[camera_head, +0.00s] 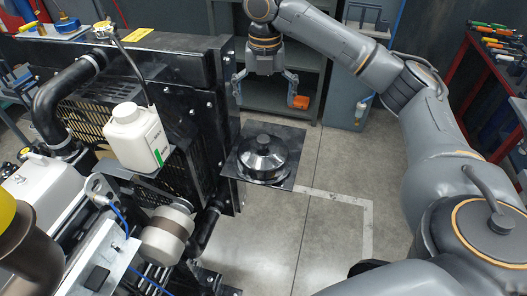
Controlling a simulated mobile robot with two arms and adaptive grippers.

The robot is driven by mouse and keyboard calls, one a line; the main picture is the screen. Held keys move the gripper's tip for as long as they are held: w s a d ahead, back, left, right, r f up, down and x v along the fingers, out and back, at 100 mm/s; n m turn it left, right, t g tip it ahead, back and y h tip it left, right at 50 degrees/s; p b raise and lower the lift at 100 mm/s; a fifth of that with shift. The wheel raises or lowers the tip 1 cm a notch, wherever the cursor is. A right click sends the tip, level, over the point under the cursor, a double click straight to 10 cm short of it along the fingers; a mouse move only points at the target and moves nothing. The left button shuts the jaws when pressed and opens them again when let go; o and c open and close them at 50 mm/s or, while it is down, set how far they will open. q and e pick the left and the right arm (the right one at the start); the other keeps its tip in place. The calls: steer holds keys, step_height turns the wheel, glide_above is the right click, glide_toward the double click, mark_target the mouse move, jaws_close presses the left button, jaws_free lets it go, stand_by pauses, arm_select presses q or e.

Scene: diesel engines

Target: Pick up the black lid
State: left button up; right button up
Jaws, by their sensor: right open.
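The black lid (264,155), a round shiny dark piece with a raised knob on top, sits on a flat black plate (234,166) that juts out from the engine's side. My right gripper (266,104) hangs beyond and above the lid in the head view, pointing down. Its two fingers are spread apart with nothing visible between them. It appears clear of the lid, though the exact height is hard to judge. My left gripper is not in view.
The engine with its radiator frame (150,45) fills the left side. A white bottle (135,138) stands on it near the plate. Grey shelving (285,60) is behind the gripper. A red tool table (480,65) is at far right. Open floor (320,165) lies right of the plate.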

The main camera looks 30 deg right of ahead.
mark_target(264, 139)
step_height(264, 139, down, 8)
steer(key=shift+d+p, duration=0.1)
steer(key=shift+p, duration=0.5)
steer(key=f, duration=0.1)
steer(key=f+p, duration=0.1)
steer(key=f, duration=0.1)
steer(key=f+p, duration=0.1)
steer(key=f, duration=0.1)
steer(key=shift+a, duration=0.3)
steer(key=shift+f, duration=0.2)
steer(key=shift+s, duration=0.1)
jaws_close()
